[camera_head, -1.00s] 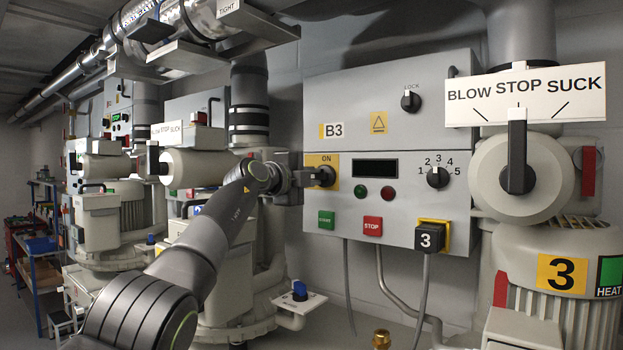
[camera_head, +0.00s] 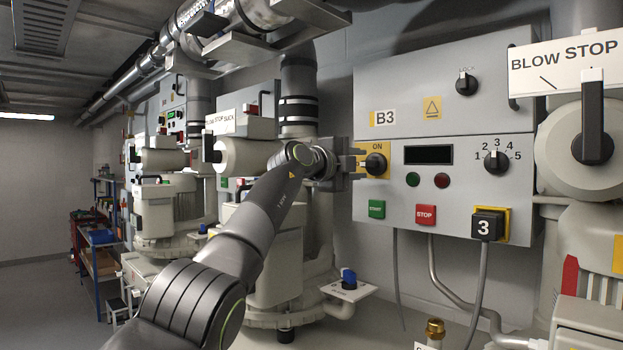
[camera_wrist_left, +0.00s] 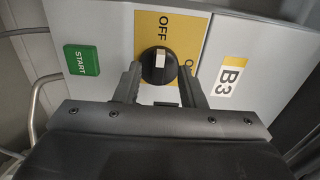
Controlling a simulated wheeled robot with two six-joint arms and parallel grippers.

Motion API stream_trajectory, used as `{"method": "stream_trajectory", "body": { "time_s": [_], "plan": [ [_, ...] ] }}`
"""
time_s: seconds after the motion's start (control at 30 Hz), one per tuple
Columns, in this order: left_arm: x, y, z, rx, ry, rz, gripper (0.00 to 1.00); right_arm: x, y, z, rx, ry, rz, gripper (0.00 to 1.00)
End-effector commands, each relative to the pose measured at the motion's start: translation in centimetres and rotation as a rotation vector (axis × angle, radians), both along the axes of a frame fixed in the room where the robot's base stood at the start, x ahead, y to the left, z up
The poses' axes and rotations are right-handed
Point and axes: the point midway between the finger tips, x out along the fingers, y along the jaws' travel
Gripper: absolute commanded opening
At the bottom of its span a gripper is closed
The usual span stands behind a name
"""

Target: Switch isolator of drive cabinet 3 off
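Drive cabinet 3 (camera_head: 440,90) is the grey B3 box. Its isolator is a black knob (camera_head: 375,164) on a yellow plate marked ON above it. In the left wrist view the knob (camera_wrist_left: 157,68) has a white mark lying along the line towards OFF, and the ON label is at the right, partly hidden by a finger. My left gripper (camera_head: 362,163) is at the isolator. In the left wrist view its fingers (camera_wrist_left: 158,82) stand apart on either side of the knob, very close to it; I cannot tell whether they touch. My right gripper is not in view.
Below the isolator are the green START button (camera_head: 376,209) and red STOP button (camera_head: 426,215). A selector knob (camera_head: 497,162) and black plug (camera_head: 488,226) are to the right. A blower with a BLOW STOP lever (camera_head: 592,130) stands at the right edge. Other machines stand left.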

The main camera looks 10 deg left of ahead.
Motion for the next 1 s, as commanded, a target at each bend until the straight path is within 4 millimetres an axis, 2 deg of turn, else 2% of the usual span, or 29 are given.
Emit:
{"method": "stream_trajectory", "body": {
  "time_s": [0.03,0.47,1.0],
  "plan": [
    [-0.3,0.3,-0.6,0.000,-0.003,0.001,0.36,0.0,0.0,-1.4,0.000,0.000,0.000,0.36],
    [-3.6,2.7,-0.6,0.001,-0.003,0.004,0.36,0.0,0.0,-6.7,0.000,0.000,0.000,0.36],
    [-10.2,7.6,-0.6,0.001,-0.001,0.004,0.36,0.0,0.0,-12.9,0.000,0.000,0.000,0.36]
  ]
}}
